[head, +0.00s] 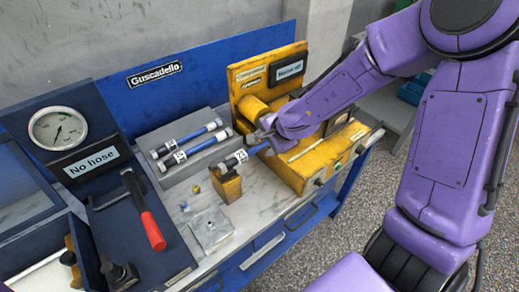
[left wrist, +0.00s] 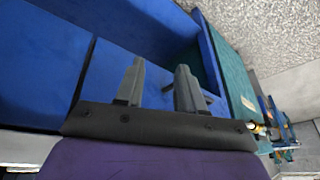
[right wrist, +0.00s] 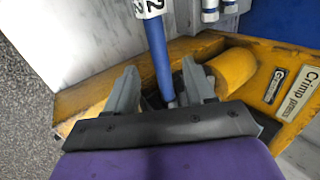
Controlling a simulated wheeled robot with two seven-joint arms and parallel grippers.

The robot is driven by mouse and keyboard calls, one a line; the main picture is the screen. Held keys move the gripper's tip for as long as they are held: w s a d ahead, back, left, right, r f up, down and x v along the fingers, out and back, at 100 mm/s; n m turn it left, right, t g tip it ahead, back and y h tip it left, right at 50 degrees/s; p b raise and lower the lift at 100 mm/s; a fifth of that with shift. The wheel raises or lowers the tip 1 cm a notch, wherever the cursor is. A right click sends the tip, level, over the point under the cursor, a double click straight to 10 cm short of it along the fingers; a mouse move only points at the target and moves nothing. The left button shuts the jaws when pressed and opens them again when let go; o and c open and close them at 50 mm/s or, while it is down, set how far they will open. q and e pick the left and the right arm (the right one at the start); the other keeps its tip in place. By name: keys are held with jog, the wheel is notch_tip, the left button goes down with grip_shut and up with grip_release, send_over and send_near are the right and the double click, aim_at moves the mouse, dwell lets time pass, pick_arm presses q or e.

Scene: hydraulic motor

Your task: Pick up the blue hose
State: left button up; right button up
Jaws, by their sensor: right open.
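A blue hose (head: 257,149) with a white numbered sleeve and a metal end lies between a small yellow block (head: 229,187) and the yellow crimp press. My right gripper (head: 266,137) is at the hose's press end. In the right wrist view the blue hose (right wrist: 158,55) runs between the fingers of the open right gripper (right wrist: 160,92); I cannot tell whether they touch it. My left gripper (left wrist: 158,85) is open and empty over blue surfaces, outside the head view.
The yellow crimp press (head: 312,165) stands close around my right gripper. A grey tray (head: 180,177) is left of it. A metal plate (head: 210,228) lies on the bench. A panel with a gauge (head: 58,128) and red-handled lever (head: 152,230) is at the left.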

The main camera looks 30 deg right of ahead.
aim_at(260, 146)
jog(key=x, duration=0.4)
jog(key=shift+w, duration=0.1)
jog(key=shift+a, duration=0.1)
grip_shut()
